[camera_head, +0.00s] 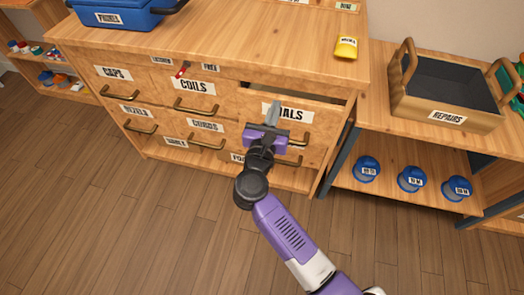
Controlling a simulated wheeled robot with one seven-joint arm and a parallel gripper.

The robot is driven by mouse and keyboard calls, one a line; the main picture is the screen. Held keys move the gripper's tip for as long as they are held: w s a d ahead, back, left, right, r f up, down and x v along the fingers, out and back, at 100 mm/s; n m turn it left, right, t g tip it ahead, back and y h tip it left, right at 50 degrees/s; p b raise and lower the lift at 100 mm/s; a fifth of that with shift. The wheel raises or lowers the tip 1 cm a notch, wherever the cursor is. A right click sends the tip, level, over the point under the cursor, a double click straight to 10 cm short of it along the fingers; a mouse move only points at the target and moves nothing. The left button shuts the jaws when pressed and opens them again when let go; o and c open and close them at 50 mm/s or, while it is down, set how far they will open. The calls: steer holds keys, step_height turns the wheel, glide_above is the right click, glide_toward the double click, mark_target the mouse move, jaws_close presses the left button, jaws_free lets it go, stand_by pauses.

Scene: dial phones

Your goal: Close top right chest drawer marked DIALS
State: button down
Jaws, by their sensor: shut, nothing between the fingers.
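The wooden chest (215,45) stands at the top middle. Its top right drawer marked DIALS (316,108) is pulled part way out, with a dark gap showing above its front at the right. The first part of its label is hidden behind my gripper. My gripper (273,106) is shut and empty. It is in front of the DIALS drawer, its tip over the left part of the label. The drawer's handle (300,139) is partly hidden by my purple wrist. I cannot tell whether the fingers touch the drawer front.
Drawers marked CAPS (113,73) and COILS (193,86) are to the left. A REPAIRS crate (447,117) sits on the right bench, above blue tubs (411,180). The floor in front is clear.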

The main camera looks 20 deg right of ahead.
stand_by(0.4)
steer(key=v, duration=0.6)
steer(key=shift+s+a+p, duration=0.2)
steer(key=shift+s+p, duration=0.1)
steer(key=shift+p, duration=0.15)
steer(key=c, duration=1.8)
jaws_free()
steer(key=shift+s+r, duration=0.1)
steer(key=shift+s, duration=0.15)
steer(key=shift+c, duration=0.2)
steer(key=o, duration=0.5)
steer(key=shift+s+d+r+g+h+p, duration=0.1)
steer(key=shift+s+d+g+h+p, duration=0.1)
steer(key=shift+d+p, duration=0.3)
steer(key=shift+s+d+g+h+p, duration=0.1)
steer(key=shift+d+g+p, duration=0.1)
steer(key=shift+d+p, duration=0.25)
steer(key=shift+c, duration=0.2)
step_height(320, 180, down, 10)
steer(key=s+n+g+y+p, duration=0.1)
steer(key=s+n+y+p, duration=0.15)
steer(key=n, duration=1.55)
steer(key=shift+h, duration=0.25)
steer(key=b+x, duration=0.1)
steer(key=x, duration=0.6)
steer(key=shift+w, duration=0.35)
steer(key=shift+c, duration=0.5)
